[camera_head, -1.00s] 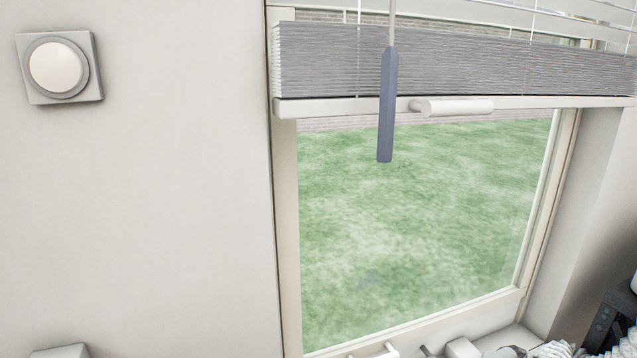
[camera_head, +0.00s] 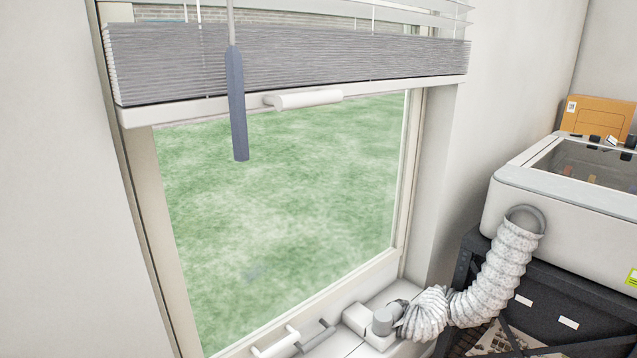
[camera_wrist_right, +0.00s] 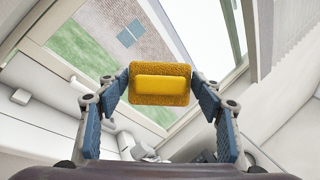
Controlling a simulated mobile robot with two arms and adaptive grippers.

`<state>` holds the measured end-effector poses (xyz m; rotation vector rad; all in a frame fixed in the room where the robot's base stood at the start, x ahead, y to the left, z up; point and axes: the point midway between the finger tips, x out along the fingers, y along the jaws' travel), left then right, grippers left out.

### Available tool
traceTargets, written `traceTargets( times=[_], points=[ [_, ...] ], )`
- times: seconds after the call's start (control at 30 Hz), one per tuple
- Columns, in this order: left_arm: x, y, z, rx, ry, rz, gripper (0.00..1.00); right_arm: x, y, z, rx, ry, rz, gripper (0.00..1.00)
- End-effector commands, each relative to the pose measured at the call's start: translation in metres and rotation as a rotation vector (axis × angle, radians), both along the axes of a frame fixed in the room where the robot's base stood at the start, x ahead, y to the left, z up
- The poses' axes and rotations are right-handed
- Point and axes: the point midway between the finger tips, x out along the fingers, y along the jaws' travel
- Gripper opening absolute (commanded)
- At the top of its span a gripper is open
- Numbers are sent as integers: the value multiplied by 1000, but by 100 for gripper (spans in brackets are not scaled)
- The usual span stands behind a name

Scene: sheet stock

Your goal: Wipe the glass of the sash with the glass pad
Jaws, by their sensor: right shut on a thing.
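The sash glass (camera_head: 285,200) fills the window in the head view, with green lawn showing through it. My left gripper is not in view, and the right one is outside the head view.
A grey pleated blind (camera_head: 290,60) with a bottom rail and a blue-grey wand (camera_head: 237,105) hangs over the upper window. A white handle (camera_head: 276,341) and a ribbed hose (camera_head: 495,275) are at the sill. The hose joins a white machine (camera_head: 570,200) at right.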

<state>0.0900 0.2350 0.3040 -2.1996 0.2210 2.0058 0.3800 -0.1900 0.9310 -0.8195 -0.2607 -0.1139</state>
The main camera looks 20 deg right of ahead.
Motion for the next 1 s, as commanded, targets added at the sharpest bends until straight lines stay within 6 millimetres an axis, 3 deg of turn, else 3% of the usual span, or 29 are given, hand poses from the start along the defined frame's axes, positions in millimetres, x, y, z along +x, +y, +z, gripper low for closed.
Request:
traceTargets(
  times=[0.6,1.0],
  points=[
    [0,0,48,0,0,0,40,0,0,49,0,0,0,40],
    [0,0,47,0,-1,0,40,0,0,48,-1,-1,1,40]
  ],
)
